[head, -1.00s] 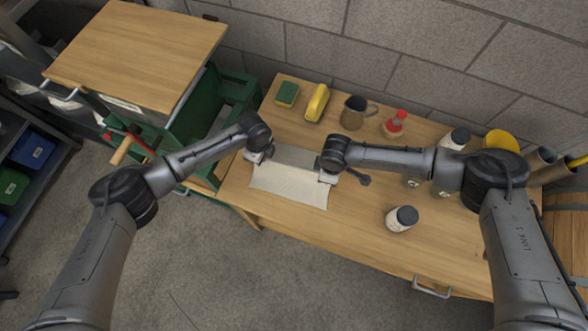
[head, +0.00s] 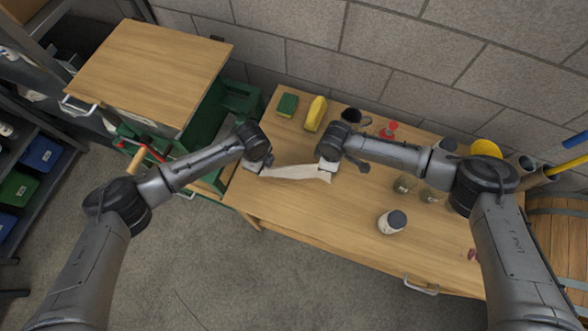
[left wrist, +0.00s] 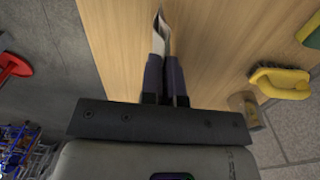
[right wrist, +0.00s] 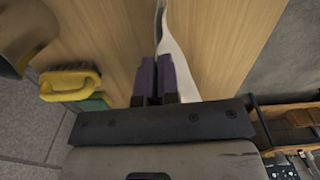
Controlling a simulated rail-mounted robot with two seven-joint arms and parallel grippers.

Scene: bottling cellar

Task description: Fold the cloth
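The cloth (head: 295,172) is off-white and hangs as a narrow strip between my two grippers above the wooden table. My left gripper (head: 260,167) is shut on its left end. The left wrist view shows the closed fingers (left wrist: 165,62) with cloth (left wrist: 162,32) pinched at their tips. My right gripper (head: 326,168) is shut on its right end. In the right wrist view the closed fingers (right wrist: 159,62) hold the cloth (right wrist: 175,45), which hangs down beside them. I cannot tell whether its lower edge touches the table.
Behind the cloth are a green sponge (head: 287,105), a yellow brush (head: 315,114), a dark mug (head: 352,115) and a red-topped bottle (head: 389,130). A white jar with a dark lid (head: 392,222) stands right. The table front (head: 320,225) is clear. A green crate (head: 239,98) is left.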

